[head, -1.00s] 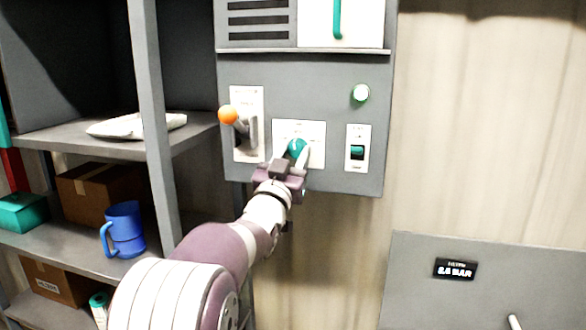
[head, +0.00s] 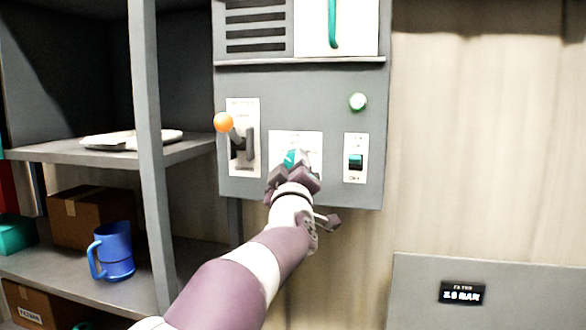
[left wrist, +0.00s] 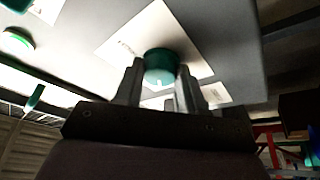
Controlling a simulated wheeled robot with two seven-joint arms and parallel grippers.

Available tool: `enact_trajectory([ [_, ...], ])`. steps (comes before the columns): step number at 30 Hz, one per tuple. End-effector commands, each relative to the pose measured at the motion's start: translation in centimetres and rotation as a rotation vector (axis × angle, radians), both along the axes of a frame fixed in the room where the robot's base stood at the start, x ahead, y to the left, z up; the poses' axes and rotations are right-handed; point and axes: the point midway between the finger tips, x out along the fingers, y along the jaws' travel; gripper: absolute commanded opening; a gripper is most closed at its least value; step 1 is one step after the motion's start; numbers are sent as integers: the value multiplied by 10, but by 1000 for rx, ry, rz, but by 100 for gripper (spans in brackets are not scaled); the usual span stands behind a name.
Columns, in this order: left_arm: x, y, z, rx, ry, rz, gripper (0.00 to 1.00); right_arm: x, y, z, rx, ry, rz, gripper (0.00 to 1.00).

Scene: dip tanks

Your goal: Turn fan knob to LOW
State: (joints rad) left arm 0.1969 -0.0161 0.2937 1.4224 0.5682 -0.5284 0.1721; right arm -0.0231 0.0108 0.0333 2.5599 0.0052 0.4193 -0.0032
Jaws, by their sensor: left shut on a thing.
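The fan knob (head: 289,158) is a teal round knob on a white label plate (head: 312,141) in the lower middle of the grey control panel. In the left wrist view the knob (left wrist: 160,66) sits between the fingertips, with a pale mark on its face. My left gripper (head: 291,168) is at the knob and shut on it; it also shows in the left wrist view (left wrist: 158,82). The fingers cover part of the knob and plate in the head view. The plate's lettering is too small to read. My right gripper is not in view.
Left of the knob is a lever with an orange ball (head: 223,122). Right of it are a teal rocker switch (head: 355,161) and a green-white button (head: 357,102). A shelf with a blue mug (head: 114,252) and cardboard boxes stands left. A pressure display (head: 462,293) is lower right.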

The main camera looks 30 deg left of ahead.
Motion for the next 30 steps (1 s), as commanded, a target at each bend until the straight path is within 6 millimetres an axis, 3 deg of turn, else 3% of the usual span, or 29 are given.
enact_trajectory([
  [22,0,0,1,-79,-21,2,9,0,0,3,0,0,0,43],
  [23,0,0,1,-79,-21,2,49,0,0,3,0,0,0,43],
  [24,0,0,1,-79,-21,2,62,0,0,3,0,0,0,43],
  [30,0,0,1,-78,-21,2,65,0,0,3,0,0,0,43],
])
